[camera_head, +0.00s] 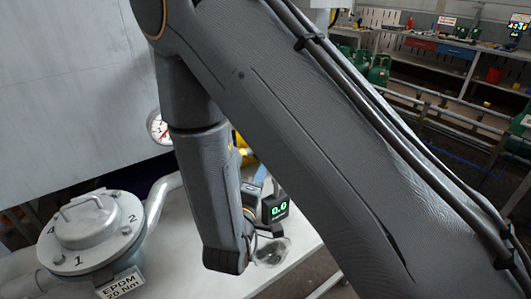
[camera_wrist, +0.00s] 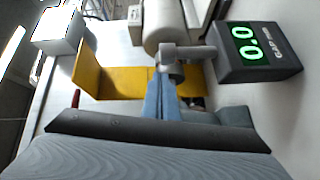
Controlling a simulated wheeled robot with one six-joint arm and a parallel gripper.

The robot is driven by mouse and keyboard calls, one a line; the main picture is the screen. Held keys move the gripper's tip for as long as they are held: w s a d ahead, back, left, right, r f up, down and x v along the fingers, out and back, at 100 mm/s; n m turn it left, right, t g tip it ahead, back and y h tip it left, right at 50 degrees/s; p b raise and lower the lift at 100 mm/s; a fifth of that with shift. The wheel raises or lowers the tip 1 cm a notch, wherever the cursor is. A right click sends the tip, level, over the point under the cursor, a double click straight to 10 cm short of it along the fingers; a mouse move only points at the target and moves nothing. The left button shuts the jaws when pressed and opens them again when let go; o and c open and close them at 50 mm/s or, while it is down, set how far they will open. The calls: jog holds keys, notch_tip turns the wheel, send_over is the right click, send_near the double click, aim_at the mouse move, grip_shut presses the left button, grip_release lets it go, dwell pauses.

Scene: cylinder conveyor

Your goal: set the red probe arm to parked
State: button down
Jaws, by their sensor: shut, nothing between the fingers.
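A small red piece (camera_wrist: 75,98) shows at the left in the wrist view, partly hidden behind the dark body of my gripper. I cannot tell whether it is the red probe arm or how it is set. My gripper (camera_wrist: 162,76) is shut, with its blue-grey fingers together and nothing between them. The fingertips are in front of a yellow bracket (camera_wrist: 105,75) and close to a grey metal rod fitting (camera_wrist: 188,53); I cannot tell whether they touch. In the head view my arm covers much of the work area, and no red probe arm can be made out.
A display box reading 0.0 (camera_wrist: 257,53) stands right of the fingers; it also shows in the head view (camera_head: 275,207). A flanged metal vessel (camera_head: 92,222) with an EPDM label and a round gauge (camera_head: 158,127) stand at left. The white table (camera_head: 190,280) is clear at front.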

jog(key=a+p+x, duration=0.1)
jog(key=p+x, duration=0.1)
jog(key=x, duration=0.7)
jog(key=shift+w+p, duration=0.35)
